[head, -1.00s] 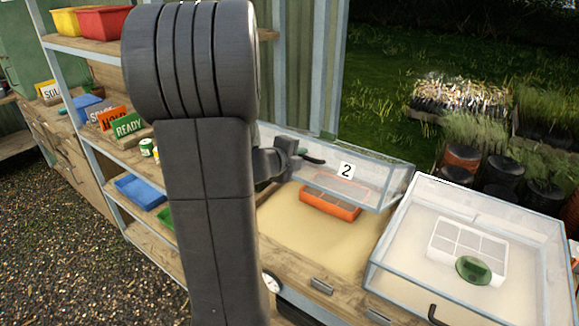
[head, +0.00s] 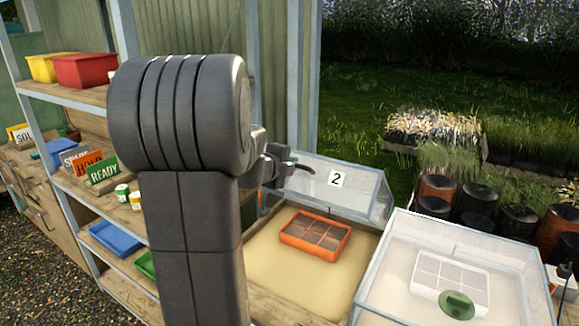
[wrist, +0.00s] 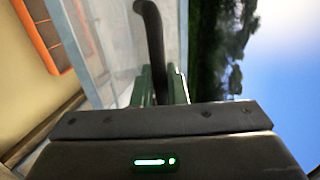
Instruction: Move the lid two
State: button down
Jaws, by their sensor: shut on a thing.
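Lid two, a clear pane in a pale frame (head: 352,196) with a white "2" label (head: 338,179), stands tilted up at the back of the middle bed in the head view. Its dark curved handle (head: 300,167) also shows in the wrist view (wrist: 150,30). My gripper (head: 279,169) is shut on the handle, its green fingers (wrist: 160,86) on either side of it in the wrist view. My arm hides the left part of the lid. Below lies the open sand bed (head: 290,272) with an orange divided tray (head: 315,236).
A second clear box (head: 385,262) at the right is closed over a white divided tray (head: 452,273) and a green round thing (head: 456,303). A shelf rack at the left holds bins and signs, including a green READY sign (head: 103,171). Grass lies behind.

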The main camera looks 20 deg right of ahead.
jog(key=c, duration=1.5)
grip_release()
jog(key=shift+c, duration=0.2)
jog(key=v, duration=1.3)
jog(key=shift+s+a+b, duration=0.3)
jog(key=shift+b, duration=0.1)
jog(key=x, duration=1.3)
jog(key=shift+w+d+p, duration=0.3)
jog(key=shift+p, duration=0.1)
